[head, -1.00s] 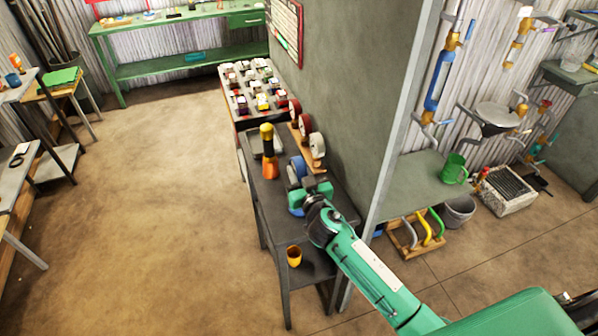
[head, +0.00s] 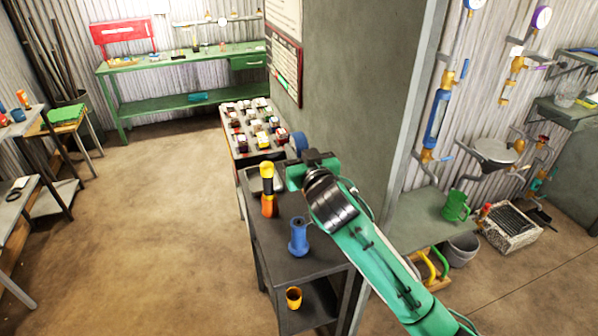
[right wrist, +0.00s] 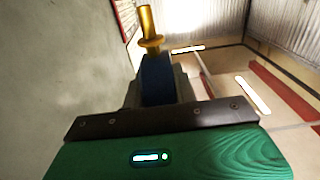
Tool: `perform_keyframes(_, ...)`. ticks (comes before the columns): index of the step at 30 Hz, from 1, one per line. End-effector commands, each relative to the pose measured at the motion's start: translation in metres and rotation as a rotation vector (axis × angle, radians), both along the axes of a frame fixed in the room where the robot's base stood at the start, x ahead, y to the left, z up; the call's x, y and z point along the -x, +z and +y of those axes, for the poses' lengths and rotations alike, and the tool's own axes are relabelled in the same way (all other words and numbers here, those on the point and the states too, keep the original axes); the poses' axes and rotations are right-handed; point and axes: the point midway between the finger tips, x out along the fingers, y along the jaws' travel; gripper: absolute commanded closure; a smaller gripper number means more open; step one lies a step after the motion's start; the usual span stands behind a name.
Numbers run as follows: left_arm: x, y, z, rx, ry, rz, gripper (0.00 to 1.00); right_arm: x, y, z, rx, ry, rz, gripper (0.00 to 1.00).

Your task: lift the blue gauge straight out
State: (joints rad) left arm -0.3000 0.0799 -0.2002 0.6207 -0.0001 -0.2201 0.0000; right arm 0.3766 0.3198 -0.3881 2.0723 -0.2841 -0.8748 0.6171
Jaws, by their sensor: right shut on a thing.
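The blue gauge (head: 299,144) shows at the tip of my right gripper (head: 308,160) in the head view, partly covered by it. In the right wrist view, the jaws (right wrist: 160,100) are shut on the gauge's blue body (right wrist: 157,80), and its brass stem (right wrist: 150,30) points away from my gripper. The gauge appears raised above the dark bench (head: 275,245), beside the grey wall. The wooden rack is hidden behind my gripper and arm. My left gripper is not in view.
A black, yellow and orange tool (head: 267,190) and a blue flared cylinder (head: 298,238) stand on the bench. An orange cup (head: 293,298) is on the lower shelf. A tray of small parts (head: 255,128) lies beyond. The grey wall (head: 360,90) is close on the right.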

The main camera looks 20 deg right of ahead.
Motion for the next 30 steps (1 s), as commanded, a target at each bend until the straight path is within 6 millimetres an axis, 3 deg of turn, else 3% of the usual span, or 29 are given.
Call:
perform_keyframes(5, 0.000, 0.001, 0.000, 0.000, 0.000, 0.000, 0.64, 0.008, 0.010, 0.003, -0.002, 0.002, -0.001, 0.95)
perform_keyframes(30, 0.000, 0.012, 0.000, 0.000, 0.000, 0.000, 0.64, 0.056, 0.012, 0.017, -0.002, 0.002, 0.000, 0.95)
